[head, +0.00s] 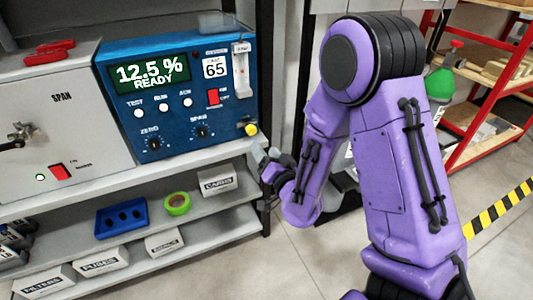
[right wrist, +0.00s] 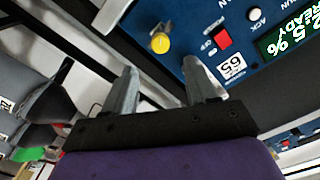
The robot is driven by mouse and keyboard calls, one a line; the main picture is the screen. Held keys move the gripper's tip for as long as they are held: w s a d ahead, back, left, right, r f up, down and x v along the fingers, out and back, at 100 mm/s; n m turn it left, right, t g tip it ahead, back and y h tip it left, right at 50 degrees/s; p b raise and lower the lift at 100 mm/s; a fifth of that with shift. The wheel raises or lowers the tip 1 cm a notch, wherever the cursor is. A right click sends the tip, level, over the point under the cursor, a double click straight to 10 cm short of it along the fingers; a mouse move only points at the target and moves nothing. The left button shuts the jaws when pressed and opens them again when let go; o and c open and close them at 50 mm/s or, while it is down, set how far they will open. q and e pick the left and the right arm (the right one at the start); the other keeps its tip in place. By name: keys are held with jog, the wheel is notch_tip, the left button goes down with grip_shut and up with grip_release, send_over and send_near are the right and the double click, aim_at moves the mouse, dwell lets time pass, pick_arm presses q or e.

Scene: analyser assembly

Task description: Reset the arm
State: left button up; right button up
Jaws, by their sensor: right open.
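My purple right arm is bent across the right half of the head view. Its right gripper (head: 268,160) is just right of the blue analyser (head: 180,95), near the yellow knob (head: 250,129). In the right wrist view the two grey fingers of the right gripper (right wrist: 160,92) stand apart with nothing between them. The yellow knob (right wrist: 160,43) shows beyond the fingertips, apart from them. The analyser display reads 12.5 % READY. My left gripper is not in view.
A grey SPAN box (head: 65,125) stands left of the analyser on a shelf unit. Below are a blue tray (head: 121,218), green tape (head: 177,204) and several white boxes. A red rack (head: 480,130) and a green cylinder (head: 440,84) stand at right. Open floor lies between.

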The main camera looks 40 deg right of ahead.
dwell(0.3)
jog(key=s+a+f+n+g+p, duration=0.1)
jog(key=s+f+g, duration=0.35)
jog(key=f, duration=0.45)
jog(key=s+a+f+n+g+p, duration=0.1)
jog(key=s+f+g+p, duration=0.1)
jog(key=s+f+g, duration=0.5)
jog(key=s+a+f+g+p, duration=0.1)
jog(key=s+f, duration=0.4)
jog(key=s, duration=0.3)
jog(key=s+a+f+g+p, duration=0.1)
jog(key=s+f+g, duration=0.1)
jog(key=s+f, duration=0.3)
jog(key=s, duration=0.3)
jog(key=shift+a+f+n+y, duration=0.15)
jog(key=shift+f+n+y, duration=0.15)
jog(key=shift+f+n, duration=0.1)
